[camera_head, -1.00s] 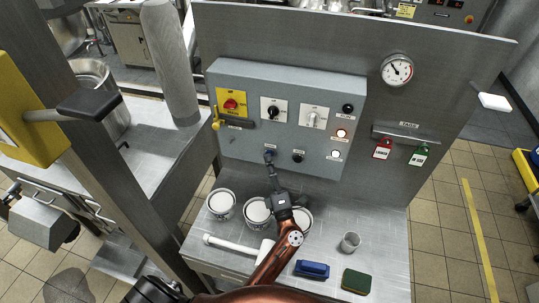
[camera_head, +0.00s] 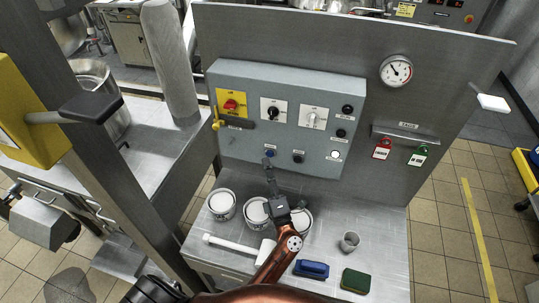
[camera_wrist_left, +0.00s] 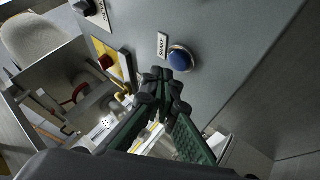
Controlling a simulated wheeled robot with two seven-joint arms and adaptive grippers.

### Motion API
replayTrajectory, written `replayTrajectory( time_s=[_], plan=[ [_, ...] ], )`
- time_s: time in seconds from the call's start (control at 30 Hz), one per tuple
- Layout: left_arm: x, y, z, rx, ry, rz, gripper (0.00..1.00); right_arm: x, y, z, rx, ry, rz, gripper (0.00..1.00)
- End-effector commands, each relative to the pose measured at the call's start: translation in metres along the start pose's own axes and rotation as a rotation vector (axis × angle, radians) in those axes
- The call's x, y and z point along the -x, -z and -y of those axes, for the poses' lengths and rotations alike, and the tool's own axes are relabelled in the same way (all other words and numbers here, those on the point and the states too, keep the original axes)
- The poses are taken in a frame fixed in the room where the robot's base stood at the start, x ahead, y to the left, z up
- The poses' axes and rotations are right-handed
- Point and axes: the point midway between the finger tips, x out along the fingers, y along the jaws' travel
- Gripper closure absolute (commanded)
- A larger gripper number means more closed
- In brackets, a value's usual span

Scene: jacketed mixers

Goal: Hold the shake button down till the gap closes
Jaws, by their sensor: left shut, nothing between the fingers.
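The blue shake button (camera_head: 269,153) sits low on the grey control box. In the wrist view the blue button (camera_wrist_left: 181,58) is fully visible beside its SHAKE label (camera_wrist_left: 163,45). My left gripper (camera_head: 270,168) is shut and empty, just below the button in the head view. In the wrist view its closed fingertips (camera_wrist_left: 160,78) are at the lower left of the button, and they look apart from it. My right gripper is not in view.
A black button (camera_head: 298,157) is right of the blue one. One lamp (camera_head: 335,155) glows white. Several white-topped tins (camera_head: 221,203), a white mallet-like tool (camera_head: 235,245), a small cup (camera_head: 349,242), a blue brush (camera_head: 312,269) and a green sponge (camera_head: 356,281) are on the bench.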

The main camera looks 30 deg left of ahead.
Motion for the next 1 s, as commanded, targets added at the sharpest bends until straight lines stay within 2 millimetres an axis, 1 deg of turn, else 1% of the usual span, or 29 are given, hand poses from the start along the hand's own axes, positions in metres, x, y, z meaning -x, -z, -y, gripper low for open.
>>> replayTrajectory(
  time_s=[0.3, 0.5, 1.0],
  plan=[
    [0.021, 0.015, -0.015, -0.001, 0.002, 0.000, 1.00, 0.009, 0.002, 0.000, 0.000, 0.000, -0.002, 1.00],
    [0.031, 0.023, -0.023, 0.000, 0.002, -0.001, 1.00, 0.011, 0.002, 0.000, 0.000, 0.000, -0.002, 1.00],
    [0.035, 0.024, -0.023, 0.002, 0.007, -0.002, 1.00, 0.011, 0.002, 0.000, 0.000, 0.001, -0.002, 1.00]
  ],
)
